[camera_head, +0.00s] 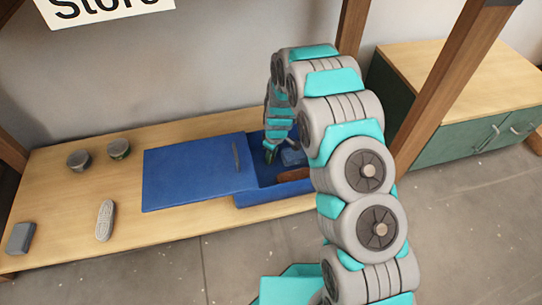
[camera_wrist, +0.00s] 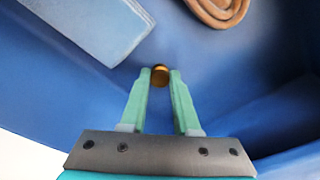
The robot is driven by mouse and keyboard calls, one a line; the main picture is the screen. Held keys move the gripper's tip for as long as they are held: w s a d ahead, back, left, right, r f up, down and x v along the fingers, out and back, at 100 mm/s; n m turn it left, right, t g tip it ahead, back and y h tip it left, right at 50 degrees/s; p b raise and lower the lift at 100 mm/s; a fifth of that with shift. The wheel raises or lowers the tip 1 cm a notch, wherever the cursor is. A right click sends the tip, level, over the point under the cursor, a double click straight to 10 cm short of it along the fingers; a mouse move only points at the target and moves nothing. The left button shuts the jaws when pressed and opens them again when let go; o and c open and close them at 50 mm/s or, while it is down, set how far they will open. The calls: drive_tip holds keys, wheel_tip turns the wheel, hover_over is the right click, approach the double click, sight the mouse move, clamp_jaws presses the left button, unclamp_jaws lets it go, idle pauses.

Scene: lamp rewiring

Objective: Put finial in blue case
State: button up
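The blue case (camera_head: 262,198) sits on the wooden bench with its interior open at the right and a blue lid panel (camera_head: 190,178) spread to the left. My gripper (camera_head: 270,156) reaches down into the open part of the case; my arm partly hides it. In the wrist view, my gripper (camera_wrist: 160,74) has its two green fingers closed around a small round brass finial (camera_wrist: 160,77). The finial shows between the fingertips, over the blue interior of the case (camera_wrist: 225,75). I cannot tell whether the finial touches the case floor. The finial is not discernible in the head view.
Inside the case are a brown coiled cord (camera_wrist: 222,12) and a pale blue block (camera_wrist: 95,25). On the bench (camera_head: 60,200) stand two round tins (camera_head: 79,160) (camera_head: 118,149), a pale oblong item (camera_head: 105,220) and a grey block (camera_head: 21,238). A wooden post (camera_head: 440,90) rises at the right.

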drive_tip(key=o, duration=0.5)
drive_tip(key=shift+c, duration=0.2)
drive_tip(key=shift+r, duration=0.1)
drive_tip(key=s+d+r+m, duration=0.1)
drive_tip(key=s+d+r, duration=0.1)
drive_tip(key=r, duration=0.5)
drive_tip(key=s+d+r+p, duration=0.1)
drive_tip(key=s+d+r, duration=0.1)
drive_tip(key=r, duration=0.5)
drive_tip(key=s+d+r+m, duration=0.1)
drive_tip(key=s+d+r, duration=0.15)
drive_tip(key=r, duration=0.45)
drive_tip(key=s+d+r+m+g, duration=0.1)
drive_tip(key=s+d+r+m, duration=0.2)
drive_tip(key=s, duration=0.8)
drive_tip(key=s+d+r+m, duration=0.3)
drive_tip(key=s+r, duration=0.4)
drive_tip(key=s, duration=0.5)
drive_tip(key=s+d+r+m+g+h, duration=0.1)
drive_tip(key=s+d+r+m, duration=0.2)
drive_tip(key=s, duration=0.8)
drive_tip(key=shift+s+d+r+g, duration=0.25)
drive_tip(key=shift+d+r+g, duration=0.05)
drive_tip(key=shift+d+r, duration=0.6)
